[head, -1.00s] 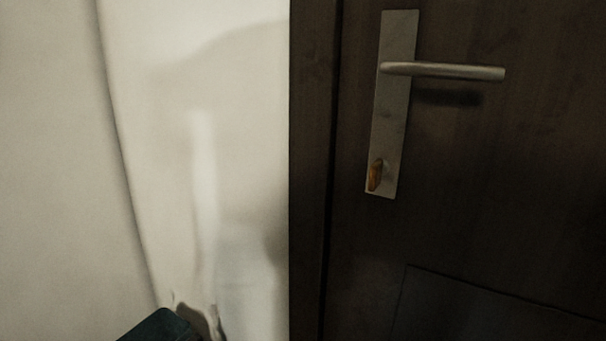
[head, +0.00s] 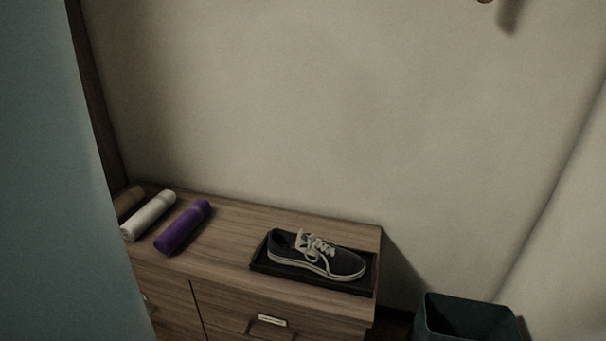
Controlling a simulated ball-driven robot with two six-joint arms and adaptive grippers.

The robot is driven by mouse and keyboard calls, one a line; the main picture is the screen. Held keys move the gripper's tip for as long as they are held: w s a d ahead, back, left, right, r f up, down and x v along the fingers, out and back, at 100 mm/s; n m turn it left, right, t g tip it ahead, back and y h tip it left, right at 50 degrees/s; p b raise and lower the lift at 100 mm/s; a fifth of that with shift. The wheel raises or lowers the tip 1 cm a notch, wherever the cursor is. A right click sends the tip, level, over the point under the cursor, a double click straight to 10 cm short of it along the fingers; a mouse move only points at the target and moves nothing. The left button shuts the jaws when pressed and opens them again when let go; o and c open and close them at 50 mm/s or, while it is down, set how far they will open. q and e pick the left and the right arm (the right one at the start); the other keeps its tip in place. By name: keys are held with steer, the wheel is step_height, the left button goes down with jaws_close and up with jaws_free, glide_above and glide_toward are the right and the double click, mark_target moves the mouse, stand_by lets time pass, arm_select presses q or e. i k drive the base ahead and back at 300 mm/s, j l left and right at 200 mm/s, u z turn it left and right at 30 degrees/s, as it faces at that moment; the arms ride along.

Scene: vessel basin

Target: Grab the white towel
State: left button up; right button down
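A white rolled item (head: 148,216), which looks like the white towel, lies on top of a wooden cabinet (head: 235,228) at the left. A purple roll (head: 183,228) lies just to its right. A brown roll (head: 127,201) lies to its left, partly hidden by a teal surface. Neither of my grippers shows in the head view.
A dark shoe (head: 345,262) sits in a black tray (head: 262,262) on the cabinet's right part. A dark green bin (head: 465,318) stands right of the cabinet. A large teal surface (head: 50,180) blocks the left edge. The cabinet top between the purple roll and tray is clear.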

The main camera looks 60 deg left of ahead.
mark_target(149, 213)
steer(key=u, duration=2.9)
steer(key=i+j+z, duration=0.1)
steer(key=i+j, duration=0.4)
steer(key=i+j+z, duration=0.1)
steer(key=i+j, duration=0.35)
steer(key=j, duration=0.25)
